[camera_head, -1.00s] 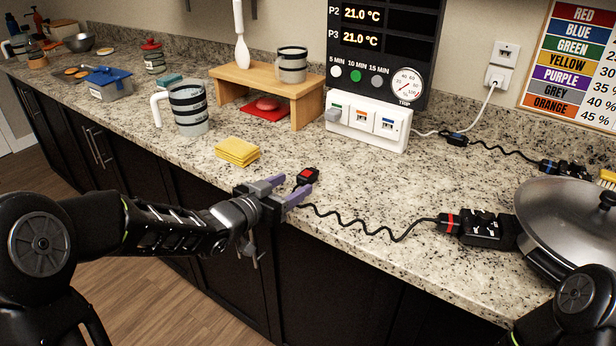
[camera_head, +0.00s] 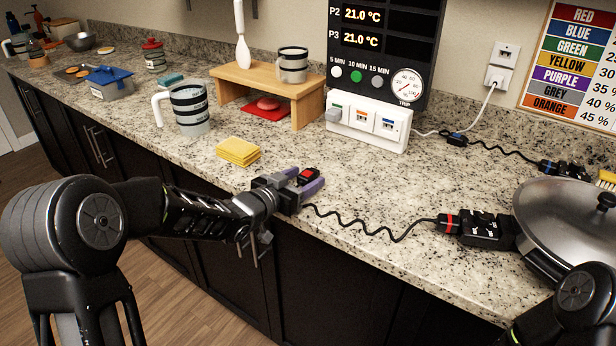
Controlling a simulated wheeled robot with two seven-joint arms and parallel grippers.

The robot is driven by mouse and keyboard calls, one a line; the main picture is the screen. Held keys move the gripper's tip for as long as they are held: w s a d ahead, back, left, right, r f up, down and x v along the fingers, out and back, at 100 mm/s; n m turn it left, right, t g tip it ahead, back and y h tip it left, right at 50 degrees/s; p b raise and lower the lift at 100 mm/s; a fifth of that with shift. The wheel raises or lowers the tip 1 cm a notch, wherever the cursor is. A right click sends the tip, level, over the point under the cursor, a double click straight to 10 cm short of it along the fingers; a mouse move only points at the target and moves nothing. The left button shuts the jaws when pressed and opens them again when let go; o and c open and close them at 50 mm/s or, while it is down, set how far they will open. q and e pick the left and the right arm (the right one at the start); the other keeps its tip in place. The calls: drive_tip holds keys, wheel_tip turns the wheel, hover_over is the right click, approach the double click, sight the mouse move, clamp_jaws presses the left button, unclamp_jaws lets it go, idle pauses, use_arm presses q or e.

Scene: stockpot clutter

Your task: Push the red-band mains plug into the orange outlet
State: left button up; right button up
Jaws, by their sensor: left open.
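The red-band mains plug (camera_head: 308,174) is a small black block with a red face. It lies near the counter's front edge, with a coiled black cord (camera_head: 352,226) running right to a black device with a red band (camera_head: 470,227). My left gripper (camera_head: 303,181) is open, its purple fingers on either side of the plug. I cannot tell whether they touch it. The orange outlet (camera_head: 361,117) is the middle socket of the white outlet block (camera_head: 367,136) below the dark panel, and it looks empty. My right gripper is out of view; part of its arm shows at lower right.
A grey plug (camera_head: 333,115) sits at the block's left socket. A lidded pan (camera_head: 570,222) is at right. The counter between plug and block is clear.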

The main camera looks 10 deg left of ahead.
use_arm(q)
drive_tip(key=shift+c, duration=0.4)
clamp_jaws()
idle(0.4)
